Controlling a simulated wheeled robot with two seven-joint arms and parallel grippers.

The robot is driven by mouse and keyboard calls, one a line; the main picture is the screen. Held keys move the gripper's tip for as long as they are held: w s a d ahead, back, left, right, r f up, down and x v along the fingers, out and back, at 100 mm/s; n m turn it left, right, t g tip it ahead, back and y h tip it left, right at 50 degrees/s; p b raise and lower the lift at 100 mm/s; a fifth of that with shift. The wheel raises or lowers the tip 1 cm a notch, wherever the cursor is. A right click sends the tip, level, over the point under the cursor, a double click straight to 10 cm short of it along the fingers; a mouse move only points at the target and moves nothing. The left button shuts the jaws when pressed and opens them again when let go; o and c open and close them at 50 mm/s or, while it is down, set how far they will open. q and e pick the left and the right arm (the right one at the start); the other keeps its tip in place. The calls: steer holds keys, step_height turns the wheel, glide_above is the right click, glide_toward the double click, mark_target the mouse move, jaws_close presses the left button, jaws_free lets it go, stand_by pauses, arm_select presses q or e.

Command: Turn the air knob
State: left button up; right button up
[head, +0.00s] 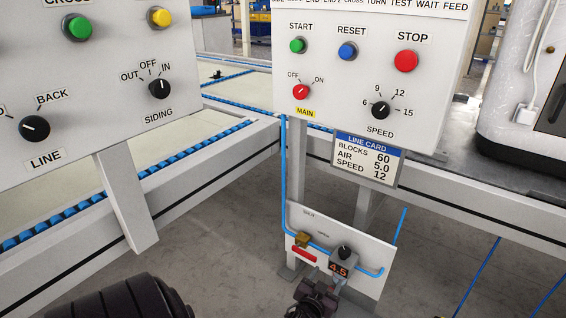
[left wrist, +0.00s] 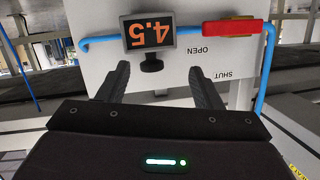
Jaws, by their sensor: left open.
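The air knob (head: 344,252) is a small black knob on the low white air panel (head: 376,256), above a display (head: 339,267) reading 4.5. In the left wrist view the picture is upside down, and the black knob (left wrist: 151,64) shows below the display (left wrist: 148,30). My left gripper (head: 318,288) is in front of the panel, below and left of the knob. In the left wrist view my left gripper (left wrist: 158,70) is open, with the knob between its fingertips in the picture. I cannot tell whether they touch it. My right gripper is not in view.
A red valve handle (head: 304,254) and blue air pipe (head: 367,272) sit beside the knob. The line card (head: 367,160) above reads AIR 5.0. Control boxes (head: 340,75) and a support post (head: 126,200) stand nearby. Open floor (head: 225,230) lies left of the panel.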

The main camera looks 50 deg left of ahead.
arm_select(q)
steer(key=s+d+f+m+g+h+p, duration=0.1)
steer(key=s+g+p, duration=0.2)
steer(key=s+p, duration=0.6)
steer(key=s+d+f+m+g+h+p, duration=0.1)
steer(key=s+g+p, duration=0.3)
steer(key=s+p, duration=0.5)
steer(key=d+m+p, duration=0.1)
steer(key=p, duration=0.3)
steer(key=shift+s+f+g+h, duration=0.2)
steer(key=shift+s+g+h, duration=0.1)
steer(key=shift+s+h, duration=0.1)
